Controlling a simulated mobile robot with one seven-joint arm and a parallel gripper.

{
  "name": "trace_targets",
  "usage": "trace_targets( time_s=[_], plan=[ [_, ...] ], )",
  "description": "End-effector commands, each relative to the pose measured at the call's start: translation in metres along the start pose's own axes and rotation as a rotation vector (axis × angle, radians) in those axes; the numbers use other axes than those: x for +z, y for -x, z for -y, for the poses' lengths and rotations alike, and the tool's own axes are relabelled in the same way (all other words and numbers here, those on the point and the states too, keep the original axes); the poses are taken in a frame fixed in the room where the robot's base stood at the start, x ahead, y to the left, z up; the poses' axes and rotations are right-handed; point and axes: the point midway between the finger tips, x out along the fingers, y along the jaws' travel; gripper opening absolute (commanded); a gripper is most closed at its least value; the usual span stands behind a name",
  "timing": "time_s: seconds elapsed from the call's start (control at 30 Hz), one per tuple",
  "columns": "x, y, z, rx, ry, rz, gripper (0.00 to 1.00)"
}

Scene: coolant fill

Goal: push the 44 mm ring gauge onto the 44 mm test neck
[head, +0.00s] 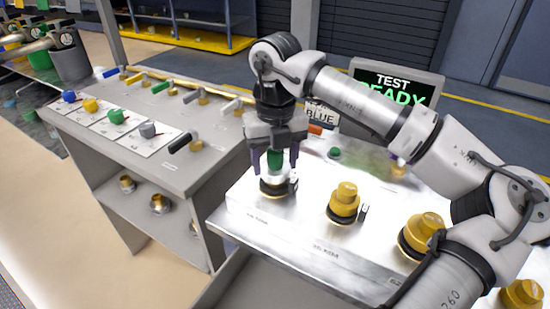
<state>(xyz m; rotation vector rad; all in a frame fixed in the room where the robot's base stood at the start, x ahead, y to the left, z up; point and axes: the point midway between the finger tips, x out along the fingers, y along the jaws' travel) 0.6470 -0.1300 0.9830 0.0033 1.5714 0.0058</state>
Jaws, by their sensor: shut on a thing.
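My gripper (274,160) points straight down over the leftmost neck position on the silver test bench. Its purple fingertips stand on either side of a green piece (275,158), which appears to be the grip of the ring gauge. Below the green piece is a pale, shiny section, then the leftmost test neck (274,187), with brass and a dark ring showing low down. The piece is upright and lined up over the neck. I cannot tell from this view whether it touches the neck or how far down it sits. No size marking is readable.
More brass-topped necks stand to the right: one in the middle (344,200), one further right (422,232). A screen (395,85) behind reads "TEST READY", partly hidden by my arm. A grey bench (150,175) at left carries coloured knobs and lever valves.

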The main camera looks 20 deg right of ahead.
Motion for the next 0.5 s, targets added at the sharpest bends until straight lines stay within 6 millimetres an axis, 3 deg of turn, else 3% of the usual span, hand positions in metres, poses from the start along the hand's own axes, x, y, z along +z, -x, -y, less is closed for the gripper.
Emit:
trace_targets(
  time_s=[0.4, 0.43, 0.5],
  plan=[
    [0.0000, -0.0117, 0.0001, 0.000, 0.000, 0.000, 0.33],
    [0.0000, -0.0106, 0.0001, 0.000, 0.000, 0.000, 0.60],
    [0.0000, -0.0102, 0.0001, 0.000, 0.000, 0.000, 0.69]
  ],
)
